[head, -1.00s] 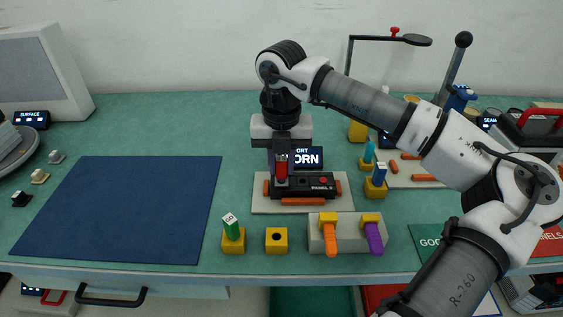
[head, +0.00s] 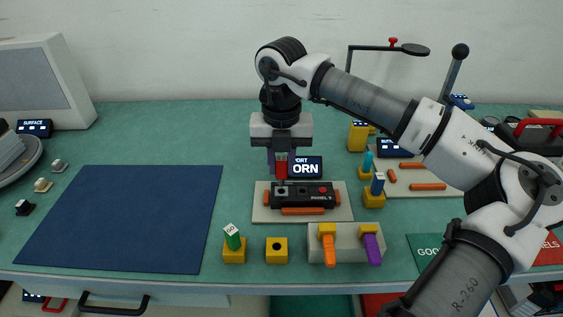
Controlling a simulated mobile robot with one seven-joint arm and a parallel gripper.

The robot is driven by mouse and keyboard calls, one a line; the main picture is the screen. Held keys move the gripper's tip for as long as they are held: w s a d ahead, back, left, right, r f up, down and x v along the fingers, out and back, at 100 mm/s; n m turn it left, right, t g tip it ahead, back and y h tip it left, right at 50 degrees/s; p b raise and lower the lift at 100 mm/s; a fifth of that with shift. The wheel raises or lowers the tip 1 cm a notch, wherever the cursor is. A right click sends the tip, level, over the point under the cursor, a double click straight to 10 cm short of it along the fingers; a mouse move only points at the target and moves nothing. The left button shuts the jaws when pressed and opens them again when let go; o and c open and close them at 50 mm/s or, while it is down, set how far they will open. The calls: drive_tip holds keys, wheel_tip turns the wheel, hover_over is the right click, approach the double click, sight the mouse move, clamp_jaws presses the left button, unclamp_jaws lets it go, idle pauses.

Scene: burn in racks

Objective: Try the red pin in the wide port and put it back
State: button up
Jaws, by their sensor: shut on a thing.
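The pin is upright over the left part of the black panel device (head: 303,200). Its lower end is close above the device; I cannot tell whether the tip is still inside a port. The device has a red button (head: 322,190) and sits on a pale board (head: 345,212) with orange bars. A yellow block (head: 277,256) with an empty dark hole stands in front.
A grey holder (head: 347,256) with orange and purple pieces is at right. Blue pins (head: 377,184) stand right of the device. A dark blue mat (head: 125,215) lies clear at left.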

drive_tip(key=shift+r+p, duration=0.75)
drive_tip(key=shift+r, duration=0.7)
drive_tip(key=shift+r, duration=0.15)
